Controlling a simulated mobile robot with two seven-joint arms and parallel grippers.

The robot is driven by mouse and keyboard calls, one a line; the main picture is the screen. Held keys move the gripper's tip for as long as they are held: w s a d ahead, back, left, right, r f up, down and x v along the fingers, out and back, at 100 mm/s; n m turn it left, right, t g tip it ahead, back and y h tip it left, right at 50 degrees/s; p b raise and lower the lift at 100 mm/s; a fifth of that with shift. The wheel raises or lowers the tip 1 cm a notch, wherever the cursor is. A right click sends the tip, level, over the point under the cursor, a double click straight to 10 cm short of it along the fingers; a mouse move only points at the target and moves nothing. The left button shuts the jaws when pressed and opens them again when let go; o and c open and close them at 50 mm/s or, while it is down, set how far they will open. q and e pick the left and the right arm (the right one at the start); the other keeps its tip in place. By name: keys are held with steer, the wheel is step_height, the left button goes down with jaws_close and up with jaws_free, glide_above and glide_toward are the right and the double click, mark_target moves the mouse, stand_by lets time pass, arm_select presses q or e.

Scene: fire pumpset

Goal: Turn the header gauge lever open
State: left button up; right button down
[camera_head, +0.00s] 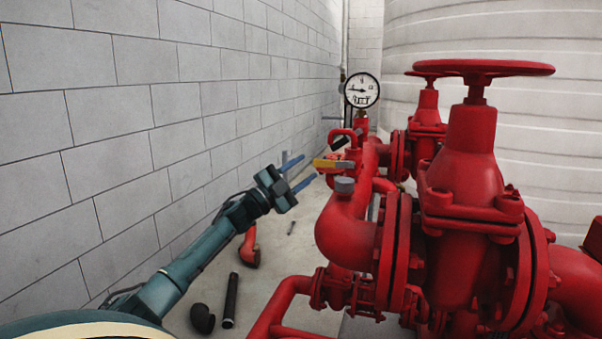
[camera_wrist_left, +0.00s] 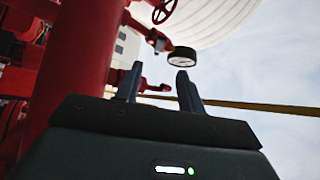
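The header gauge (camera_head: 361,90), a round white dial with a dark rim, stands on a red fitting at the header's far end. A small yellow-orange lever (camera_head: 328,164) sticks out to the left from the red pipework below the gauge. My left gripper (camera_head: 304,169) is open, its two blue fingers apart and pointing toward the lever from the left. It appears empty and just short of the lever. In the left wrist view the open fingers (camera_wrist_left: 159,84) show with a gauge (camera_wrist_left: 183,57) beyond them; I cannot make out the lever clearly there. My right gripper is out of view.
A large red valve with a handwheel (camera_head: 478,68) and thick red pipes fill the right side. A grey block wall (camera_head: 130,110) runs along the left. A red elbow (camera_head: 249,248), a black tube (camera_head: 230,300) and a dark fitting lie on the floor.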

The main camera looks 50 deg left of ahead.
mark_target(346, 139)
arm_select(q)
steer(key=shift+c, duration=0.5)
